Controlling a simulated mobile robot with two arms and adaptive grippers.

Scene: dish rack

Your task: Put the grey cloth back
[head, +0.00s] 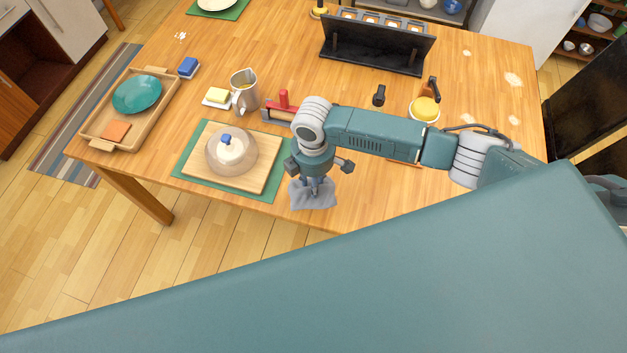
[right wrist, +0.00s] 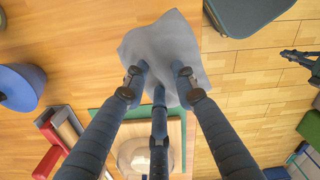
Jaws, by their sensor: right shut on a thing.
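The grey cloth (head: 313,197) is bunched at the table's front edge, just right of the green mat (head: 187,157). My right gripper (head: 314,190) points down and is shut on the cloth. In the right wrist view, the cloth (right wrist: 160,45) spreads around the fingertips (right wrist: 158,85). Whether it touches the table or hangs just above is unclear. My left gripper is out of the head view; a dark gripper-like shape at the right edge of the right wrist view, apparently my left gripper (right wrist: 290,55), is too small to read.
A clear dome (head: 230,150) stands on a wooden board on the green mat, close left of the cloth. A metal jug (head: 244,90), butter dish (head: 217,97), tray (head: 93,128) with a teal plate, blue sponge (head: 188,67) and black rack (head: 375,48) stand around.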

